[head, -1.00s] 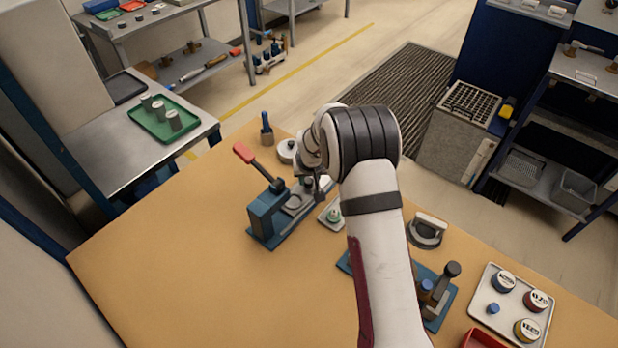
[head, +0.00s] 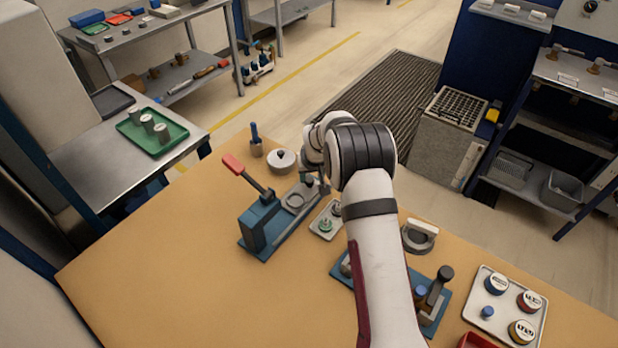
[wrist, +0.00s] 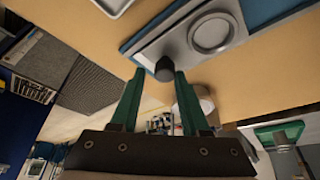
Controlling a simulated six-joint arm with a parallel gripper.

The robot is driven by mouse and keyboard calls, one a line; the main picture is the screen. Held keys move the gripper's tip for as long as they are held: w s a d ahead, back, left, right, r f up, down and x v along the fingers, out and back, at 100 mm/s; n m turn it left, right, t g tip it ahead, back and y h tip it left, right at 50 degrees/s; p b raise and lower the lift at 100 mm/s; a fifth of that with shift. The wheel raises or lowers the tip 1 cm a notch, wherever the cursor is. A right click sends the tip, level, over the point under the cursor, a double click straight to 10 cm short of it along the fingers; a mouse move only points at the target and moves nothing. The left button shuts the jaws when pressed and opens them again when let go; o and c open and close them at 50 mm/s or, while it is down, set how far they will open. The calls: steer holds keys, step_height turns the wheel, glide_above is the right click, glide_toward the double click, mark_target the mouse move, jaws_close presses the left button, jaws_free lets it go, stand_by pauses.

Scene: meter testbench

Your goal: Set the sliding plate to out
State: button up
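The sliding plate (head: 297,199) is a grey plate with a raised ring, on a blue fixture (head: 257,224) with a red-tipped lever. In the wrist view the plate (wrist: 190,35) shows large at upper right, with a dark round knob (wrist: 164,69) at its near end. My gripper (wrist: 159,77) has two green fingers standing apart, tips close to the knob on either side. I cannot tell whether either fingertip touches it. In the head view my gripper (head: 314,178) is at the plate's far end, partly hidden by my arm.
A white lidded pot (head: 281,160) stands behind the fixture. A small tray (head: 321,228) with a green-based part lies to its right, close to my arm. Another blue fixture (head: 433,318) and a tray of round meters (head: 499,324) are at right. The table's left front is clear.

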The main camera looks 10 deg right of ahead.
steer(key=shift+o, duration=1.4)
steer(key=shift+a, duration=0.1)
steer(key=v, duration=1.6)
steer(key=s+a+r+m+g, duration=0.1)
steer(key=s+m, duration=0.1)
steer(key=s, duration=1)
steer(key=s+a+r+m+g+y, duration=0.1)
steer(key=s+g, duration=0.1)
steer(key=s, duration=1.1)
steer(key=s+a+r+m+g, duration=0.1)
steer(key=s+m, duration=0.1)
steer(key=s, duration=1.1)
steer(key=shift+s+a+r+m+g+y, duration=0.2)
steer(key=shift+a+r+m+g+y, duration=0.1)
steer(key=shift+r+g+y, duration=0.1)
